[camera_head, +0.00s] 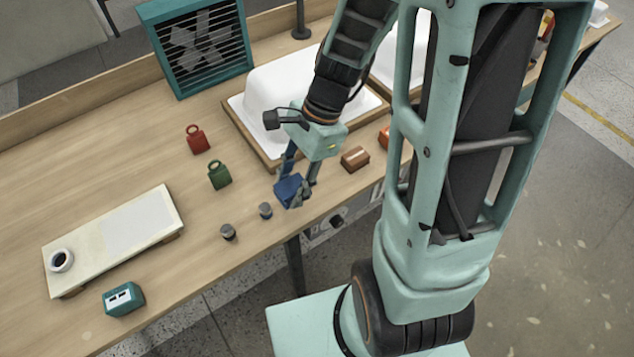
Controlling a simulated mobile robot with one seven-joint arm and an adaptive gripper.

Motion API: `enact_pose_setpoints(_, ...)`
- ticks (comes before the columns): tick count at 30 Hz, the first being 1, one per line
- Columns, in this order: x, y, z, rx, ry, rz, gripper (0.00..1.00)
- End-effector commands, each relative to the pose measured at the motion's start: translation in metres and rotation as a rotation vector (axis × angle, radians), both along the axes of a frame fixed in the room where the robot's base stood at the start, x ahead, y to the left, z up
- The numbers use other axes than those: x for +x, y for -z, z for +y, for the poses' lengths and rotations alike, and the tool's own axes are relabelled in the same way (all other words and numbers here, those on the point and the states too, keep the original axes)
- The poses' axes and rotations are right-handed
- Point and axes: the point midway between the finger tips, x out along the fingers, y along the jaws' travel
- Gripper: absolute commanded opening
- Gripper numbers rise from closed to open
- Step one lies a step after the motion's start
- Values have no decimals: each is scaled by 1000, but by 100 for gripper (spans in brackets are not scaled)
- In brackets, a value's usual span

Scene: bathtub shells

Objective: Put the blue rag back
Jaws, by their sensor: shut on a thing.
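The blue rag (287,191) is held between the fingers of my gripper (298,187). My gripper is shut on it near the front edge of the wooden workbench, to the right of two small dark grey cylinders. The gripper points down and partly hides the rag. Whether the rag touches the bench top is hard to tell.
Two grey cylinders (228,232) stand left of my gripper. Green (219,175) and red (197,139) ringed blocks stand farther back. A brown block (355,158) is to the right. A white tub shell (284,87) lies behind. A pale board (112,240) is at left.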

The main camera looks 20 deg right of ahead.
Motion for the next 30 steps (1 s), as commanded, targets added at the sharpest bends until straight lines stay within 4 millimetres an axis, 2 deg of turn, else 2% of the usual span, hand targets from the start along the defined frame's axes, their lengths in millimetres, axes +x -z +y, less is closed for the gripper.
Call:
enact_pose_setpoints(1,11,14,-10,0,6,0,8)
enact_pose_setpoints(6,43,32,-38,0,4,1,8)
enact_pose_setpoints(12,60,64,-54,-1,1,2,8)
enact_pose_setpoints(23,74,80,-66,0,2,1,8)
enact_pose_setpoints(30,77,108,-69,1,1,1,8)
